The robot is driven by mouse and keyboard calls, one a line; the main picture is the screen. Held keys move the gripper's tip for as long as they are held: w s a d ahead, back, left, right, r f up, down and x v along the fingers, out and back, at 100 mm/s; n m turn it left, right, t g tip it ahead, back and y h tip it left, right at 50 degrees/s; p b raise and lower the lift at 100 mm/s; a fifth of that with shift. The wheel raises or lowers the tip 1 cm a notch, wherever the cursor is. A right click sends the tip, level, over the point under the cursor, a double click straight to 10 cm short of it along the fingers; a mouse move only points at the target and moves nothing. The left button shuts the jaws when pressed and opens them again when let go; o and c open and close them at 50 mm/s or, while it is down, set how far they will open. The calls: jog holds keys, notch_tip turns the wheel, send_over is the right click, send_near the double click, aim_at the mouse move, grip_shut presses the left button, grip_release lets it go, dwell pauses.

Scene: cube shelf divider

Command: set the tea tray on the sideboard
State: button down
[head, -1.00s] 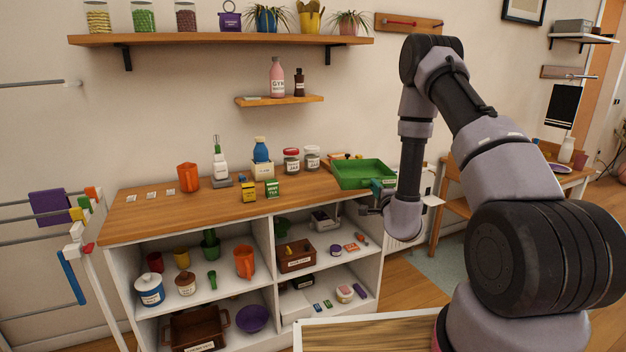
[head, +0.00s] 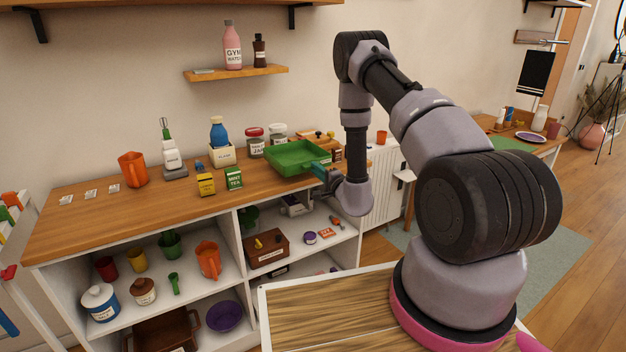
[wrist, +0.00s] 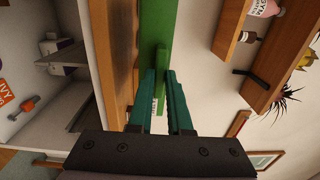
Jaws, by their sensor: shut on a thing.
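The green tray (head: 291,158), which I take for the tea tray, looks level and empty over the right end of the sideboard's wooden top (head: 110,207). I cannot tell whether it rests on the top or hangs just above it. My gripper (head: 318,170) is shut on the tray's near right edge. In the wrist view, the teal fingers of my gripper (wrist: 162,75) pinch a green lip of the tray (wrist: 152,25). A white label beside the fingers is partly hidden.
A small shelf (head: 240,74) hangs above. The sideboard's front left top is clear.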

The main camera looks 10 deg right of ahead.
jog(key=shift+f, duration=2.2)
jog(key=c, duration=0.8)
grip_release()
jog(key=shift+c, duration=0.2)
